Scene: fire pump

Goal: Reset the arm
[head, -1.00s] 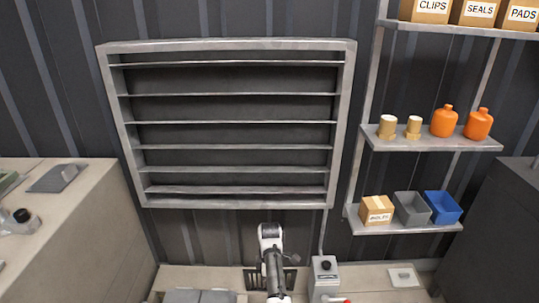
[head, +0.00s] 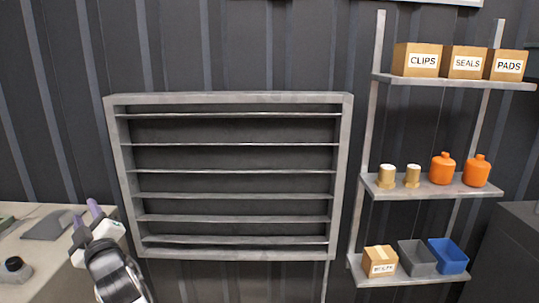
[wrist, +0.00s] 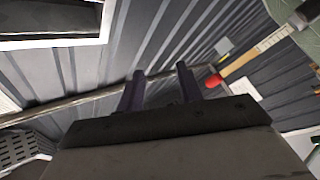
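My gripper (head: 86,216) is at the lower left of the head view, raised above the left bench and left of the grey louvred vent. Its two purple-grey fingers point up and stand apart. In the wrist view my gripper (wrist: 160,90) shows two dark fingers with a clear gap between them and nothing held. The fingers point at the dark corrugated wall, and I see no contact with anything.
The louvred vent (head: 230,98) fills the wall's middle. Shelves (head: 430,188) at right hold boxes, orange bottles and bins. The left bench (head: 40,255) carries a dark sloped block (head: 47,225). In the wrist view, a red-headed tool with a wooden handle (wrist: 238,65) is on the wall.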

